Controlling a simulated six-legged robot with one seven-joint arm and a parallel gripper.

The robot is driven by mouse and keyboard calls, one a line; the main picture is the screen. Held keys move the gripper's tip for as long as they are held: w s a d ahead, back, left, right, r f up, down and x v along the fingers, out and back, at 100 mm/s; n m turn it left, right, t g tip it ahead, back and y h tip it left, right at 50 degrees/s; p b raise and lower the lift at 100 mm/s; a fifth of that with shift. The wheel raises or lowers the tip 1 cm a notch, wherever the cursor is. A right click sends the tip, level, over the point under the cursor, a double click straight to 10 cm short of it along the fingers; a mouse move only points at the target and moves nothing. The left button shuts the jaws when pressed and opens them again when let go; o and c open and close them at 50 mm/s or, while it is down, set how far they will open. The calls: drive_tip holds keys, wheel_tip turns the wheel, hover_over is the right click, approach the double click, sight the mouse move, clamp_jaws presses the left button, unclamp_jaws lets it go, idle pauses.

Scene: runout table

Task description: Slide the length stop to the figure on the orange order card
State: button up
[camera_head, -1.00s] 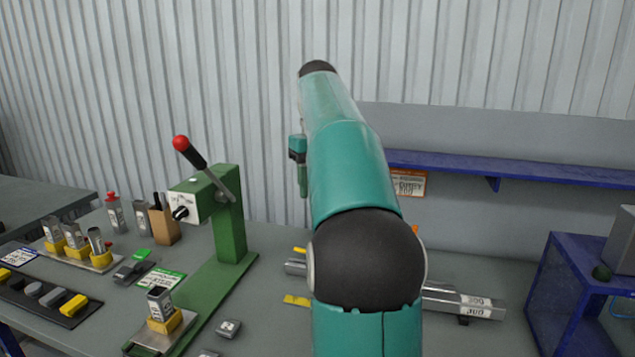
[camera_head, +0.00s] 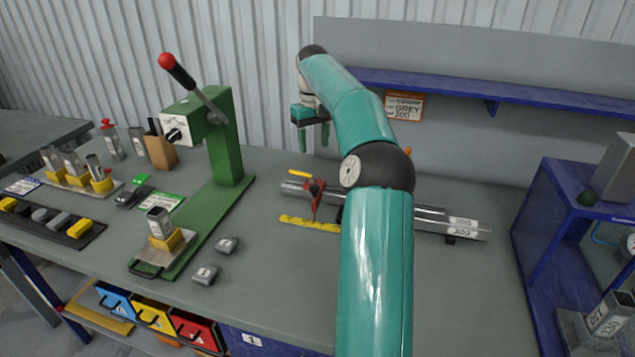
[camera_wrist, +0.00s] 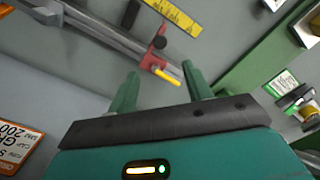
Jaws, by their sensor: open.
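The orange-edged order card (camera_head: 404,106) hangs below the blue shelf and reads GREY 200; part of it shows in the wrist view (camera_wrist: 18,145). A red fitting (camera_head: 316,203) with a dark knob and a yellow lever (camera_head: 299,174) sits at the left part of the metal runout bars (camera_head: 430,220). It looks like the length stop, but I cannot be sure. My gripper (camera_head: 313,146) is open and empty, above and behind the red fitting. In the wrist view the fitting (camera_wrist: 150,62) appears beyond the fingertips (camera_wrist: 161,70).
A blue stand (camera_head: 560,220) is at the right. My arm hides the middle of the bars. The table front is largely clear.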

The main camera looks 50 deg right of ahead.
sight(314, 187)
wheel_tip(314, 187, down, 14)
drive_tip(key=shift+w+d+f, duration=0.15)
drive_tip(key=shift+f, duration=0.05)
idle(0.4)
